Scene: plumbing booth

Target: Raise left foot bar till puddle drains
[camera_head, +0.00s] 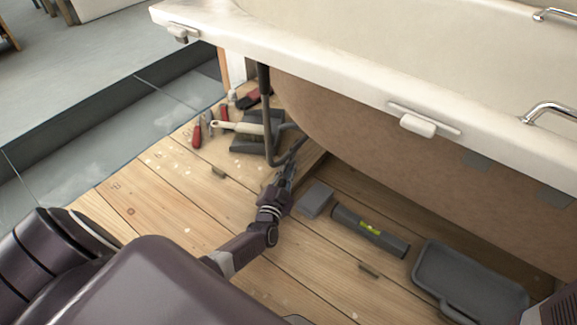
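A white bathtub (330,72) with a tan underside spans the top and right. Under its left end is a dark bent pipe or bar (267,110) that runs down to the floor. A low bar-like edge (311,160) lies beside its foot; I cannot tell for sure which piece is the foot bar. My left gripper (288,174) reaches under the tub's rim, at the lower end of these parts. Its fingers are small and dark, and whether they touch or grip anything is unclear. No puddle can be made out in the tub. My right gripper is not visible.
A spirit level (369,231), a grey block (314,199) and a dark grey tray (468,283) lie on the plank floor right of my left gripper. Red-handled tools (197,134) and a pale-handled tool (238,128) lie behind it. Bare planks (170,205) are to the left.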

